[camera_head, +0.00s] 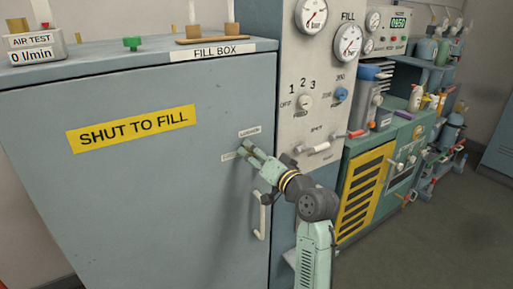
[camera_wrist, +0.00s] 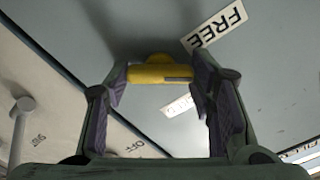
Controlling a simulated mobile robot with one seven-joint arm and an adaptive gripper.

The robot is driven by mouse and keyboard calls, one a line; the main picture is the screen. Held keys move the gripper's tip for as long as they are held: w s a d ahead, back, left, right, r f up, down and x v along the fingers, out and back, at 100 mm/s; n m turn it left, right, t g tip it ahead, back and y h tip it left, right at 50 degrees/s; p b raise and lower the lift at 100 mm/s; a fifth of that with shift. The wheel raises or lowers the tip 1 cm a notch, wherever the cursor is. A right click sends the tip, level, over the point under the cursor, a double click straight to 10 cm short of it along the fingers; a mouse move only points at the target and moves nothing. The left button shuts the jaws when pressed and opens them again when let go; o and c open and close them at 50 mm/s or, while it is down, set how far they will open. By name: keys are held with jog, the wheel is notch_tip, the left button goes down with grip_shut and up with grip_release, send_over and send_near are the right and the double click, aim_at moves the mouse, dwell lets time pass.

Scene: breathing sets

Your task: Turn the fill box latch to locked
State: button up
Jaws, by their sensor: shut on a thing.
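The fill box (camera_head: 150,215) has a grey-blue door with a yellow "SHUT TO FILL" sign, and the door looks closed. My gripper (camera_head: 247,150) is at the right part of this door, between two small white labels. In the wrist view my gripper (camera_wrist: 160,80) is shut on the yellow latch (camera_wrist: 158,73), with one finger at each end of it. A label reading "FREE" (camera_wrist: 217,27) lies beside the latch at upper right. The other label (camera_wrist: 180,105) is partly hidden, and its word cannot be read. In the head view my fingers hide the latch.
A white door handle (camera_head: 262,216) stands out just below my wrist. Right of the door is a panel with gauges (camera_head: 348,42), a selector knob (camera_head: 305,102) and a blue knob (camera_head: 341,94). A green cabinet (camera_head: 395,160) stands further right.

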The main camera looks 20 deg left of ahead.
jog(key=shift+m+p, duration=0.4)
jog(key=shift+m, duration=0.2)
jog(key=o, duration=1.2)
jog(key=shift+c, duration=0.2)
jog(key=v, duration=1.2)
